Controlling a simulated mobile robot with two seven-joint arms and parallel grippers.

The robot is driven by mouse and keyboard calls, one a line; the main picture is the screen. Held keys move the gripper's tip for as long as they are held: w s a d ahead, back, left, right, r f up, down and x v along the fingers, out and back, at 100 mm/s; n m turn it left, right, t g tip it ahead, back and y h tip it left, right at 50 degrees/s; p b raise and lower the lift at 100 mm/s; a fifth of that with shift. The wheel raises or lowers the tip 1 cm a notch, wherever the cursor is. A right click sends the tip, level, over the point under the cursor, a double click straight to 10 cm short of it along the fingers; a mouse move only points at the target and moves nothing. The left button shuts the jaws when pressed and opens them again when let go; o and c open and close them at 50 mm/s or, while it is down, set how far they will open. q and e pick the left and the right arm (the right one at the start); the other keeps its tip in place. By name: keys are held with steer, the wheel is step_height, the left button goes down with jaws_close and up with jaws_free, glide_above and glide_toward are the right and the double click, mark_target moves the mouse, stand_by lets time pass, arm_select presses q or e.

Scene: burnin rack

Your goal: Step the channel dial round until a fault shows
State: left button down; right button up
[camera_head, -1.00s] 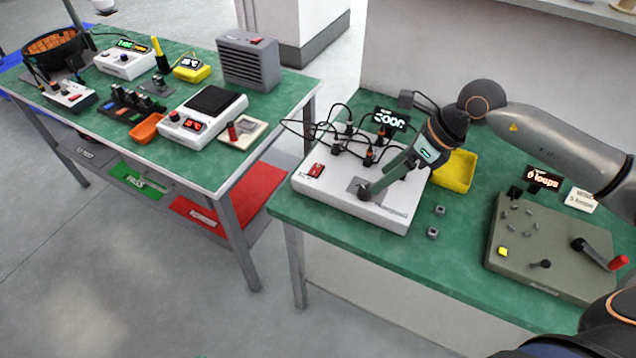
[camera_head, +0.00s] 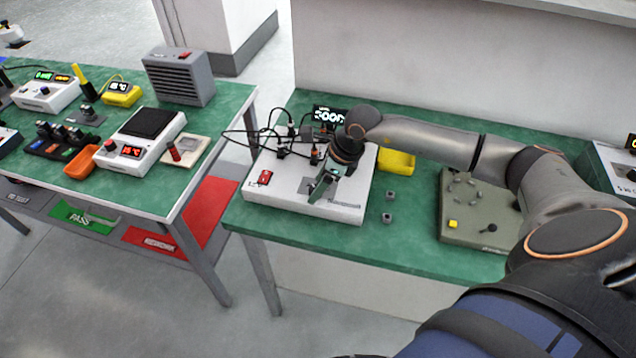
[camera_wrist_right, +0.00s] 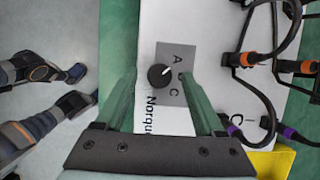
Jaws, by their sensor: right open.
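The white burn-in unit (camera_head: 277,190) with the channel dial lies on the right-hand green bench. The pointer aims to the upper right, near the letters. My right gripper (camera_head: 318,194) is over the dial, which it hides in the head view. In the wrist view its green fingers (camera_wrist_right: 160,95) are open on either side of the knob, with gaps. A lit display (camera_head: 330,115) stands behind; I cannot read it surely.
Black cables with plugs (camera_head: 283,140) rise from the unit's back. A red switch (camera_head: 265,177) is at its left. Another bench (camera_head: 180,185) stands left.

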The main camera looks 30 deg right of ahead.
steer(key=shift+f, duration=0.25)
jaws_close()
stand_by(0.5)
